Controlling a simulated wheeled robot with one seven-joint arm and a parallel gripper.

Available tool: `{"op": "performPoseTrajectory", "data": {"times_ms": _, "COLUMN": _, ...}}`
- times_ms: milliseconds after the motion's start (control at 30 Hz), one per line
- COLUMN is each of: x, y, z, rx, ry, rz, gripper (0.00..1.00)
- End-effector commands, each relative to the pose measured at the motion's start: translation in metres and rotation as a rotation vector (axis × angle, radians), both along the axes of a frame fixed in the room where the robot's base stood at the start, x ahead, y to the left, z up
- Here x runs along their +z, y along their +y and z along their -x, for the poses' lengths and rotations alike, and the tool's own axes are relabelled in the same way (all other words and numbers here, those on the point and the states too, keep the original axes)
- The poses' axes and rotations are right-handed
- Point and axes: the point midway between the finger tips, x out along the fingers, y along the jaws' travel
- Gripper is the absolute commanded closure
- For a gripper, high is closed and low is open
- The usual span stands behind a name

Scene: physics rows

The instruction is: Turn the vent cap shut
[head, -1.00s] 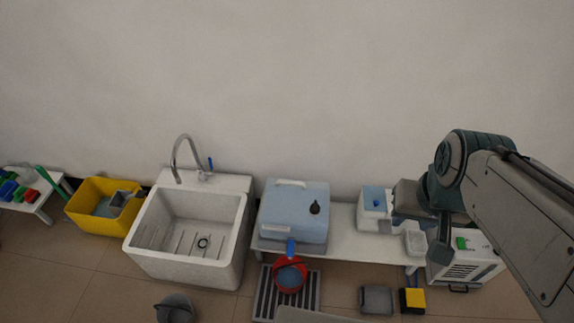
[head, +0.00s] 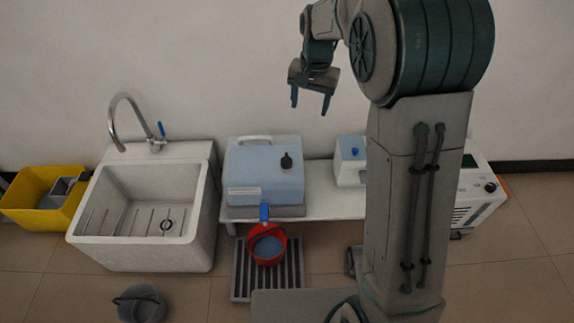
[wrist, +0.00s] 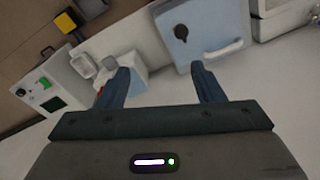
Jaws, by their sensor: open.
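The vent cap (head: 286,161) is a small black knob on top of a light blue water container (head: 262,183) on a white bench. A blue spout (head: 264,212) sticks out of the container's front. In the wrist view the cap (wrist: 181,33) shows on the blue container (wrist: 212,25), beyond the finger on the right. My gripper (head: 310,107) is open and empty, pointing down, above and to the right of the container, apart from it. In the wrist view nothing is between the fingers (wrist: 160,84). Whether the cap is turned open or shut I cannot tell.
A red bucket (head: 267,244) stands under the spout on a slatted grate (head: 240,285). A smaller blue and white container (head: 350,161) is right on the bench (head: 325,207). A sink (head: 140,252) with a tall faucet (head: 113,112) stands left. My arm hides part of the right side.

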Motion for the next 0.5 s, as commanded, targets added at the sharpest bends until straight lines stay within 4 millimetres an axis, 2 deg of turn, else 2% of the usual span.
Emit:
{"op": "performPoseTrajectory", "data": {"times_ms": 33, "x": -0.044, "y": 0.009, "z": -0.017, "rx": -0.015, "ry": 0.016, "rz": 0.006, "gripper": 0.39}}
{"op": "performPoseTrajectory", "data": {"times_ms": 200, "x": -0.117, "y": 0.033, "z": -0.058, "rx": -0.071, "ry": 0.047, "rz": 0.021, "gripper": 0.39}}
{"op": "performPoseTrajectory", "data": {"times_ms": 300, "x": -0.148, "y": 0.044, "z": -0.073, "rx": -0.092, "ry": 0.059, "rz": 0.03, "gripper": 0.39}}
{"op": "performPoseTrajectory", "data": {"times_ms": 400, "x": -0.167, "y": 0.051, "z": -0.082, "rx": -0.106, "ry": 0.065, "rz": 0.037, "gripper": 0.39}}
{"op": "performPoseTrajectory", "data": {"times_ms": 500, "x": -0.177, "y": 0.055, "z": -0.086, "rx": -0.114, "ry": 0.069, "rz": 0.039, "gripper": 0.39}}
